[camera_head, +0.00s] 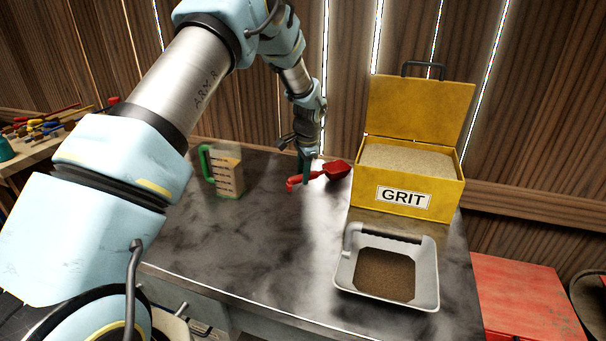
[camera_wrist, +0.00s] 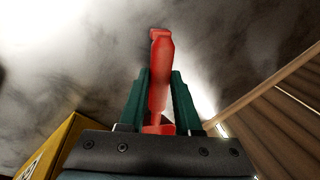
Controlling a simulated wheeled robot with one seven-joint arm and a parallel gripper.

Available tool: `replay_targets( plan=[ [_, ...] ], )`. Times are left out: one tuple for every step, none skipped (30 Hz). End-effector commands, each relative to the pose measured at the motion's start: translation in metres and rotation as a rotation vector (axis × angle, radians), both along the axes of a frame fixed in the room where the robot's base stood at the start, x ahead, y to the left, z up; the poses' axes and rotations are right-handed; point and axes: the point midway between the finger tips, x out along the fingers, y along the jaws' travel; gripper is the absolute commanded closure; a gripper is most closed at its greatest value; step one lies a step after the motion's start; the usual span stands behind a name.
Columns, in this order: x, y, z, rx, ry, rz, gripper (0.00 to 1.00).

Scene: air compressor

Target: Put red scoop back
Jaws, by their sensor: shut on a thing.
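The red scoop (camera_head: 335,170) is at the back of the dark table, left of the yellow grit box (camera_head: 405,190). My gripper (camera_head: 307,172) is shut on its handle from above. In the wrist view the red handle (camera_wrist: 161,75) runs between the two green fingers of my gripper (camera_wrist: 160,95). The scoop's bowl points right, toward the grit box, in the head view. I cannot tell whether the scoop touches the table. The box's lid stands open, and pale grit (camera_head: 408,161) fills it.
A grey tray (camera_head: 343,272) with brown grit stands in front of the box. A measuring jug (camera_head: 226,178) with a green handle stands left of the scoop. The wooden wall is close behind. The table (camera_head: 270,240) is clear at front left.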

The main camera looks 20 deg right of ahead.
Motion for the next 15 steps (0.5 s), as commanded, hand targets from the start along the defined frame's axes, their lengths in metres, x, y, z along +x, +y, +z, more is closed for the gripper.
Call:
replay_targets(
  plan=[
    [-0.0004, -0.0001, -0.0049, 0.001, 0.001, -0.001, 1.00],
    [-0.0005, 0.0000, -0.0079, 0.001, 0.001, -0.001, 1.00],
    [-0.0003, -0.0003, -0.0101, 0.000, 0.000, -0.001, 1.00],
    [-0.0002, -0.0004, -0.0106, -0.001, -0.001, -0.001, 1.00],
    [0.0001, -0.0006, -0.0107, -0.001, -0.001, -0.001, 1.00],
    [0.0000, -0.0006, -0.0106, -0.002, -0.001, -0.001, 1.00],
    [0.0001, -0.0006, -0.0107, -0.001, -0.001, -0.001, 1.00],
    [0.0001, -0.0005, -0.0107, -0.001, -0.001, -0.001, 1.00],
    [0.0001, -0.0005, -0.0108, -0.001, -0.001, -0.001, 1.00],
    [0.0001, -0.0005, -0.0112, -0.001, -0.001, -0.001, 1.00],
    [0.0000, -0.0004, -0.0121, -0.001, -0.001, -0.001, 1.00],
    [0.0000, -0.0004, -0.0136, -0.001, -0.001, -0.001, 1.00],
    [0.0000, -0.0004, -0.0138, -0.001, -0.001, -0.001, 0.67],
    [0.0000, -0.0005, -0.0130, -0.001, -0.001, -0.001, 0.63],
    [0.0000, -0.0004, -0.0129, -0.001, -0.001, -0.001, 0.59]
  ],
)
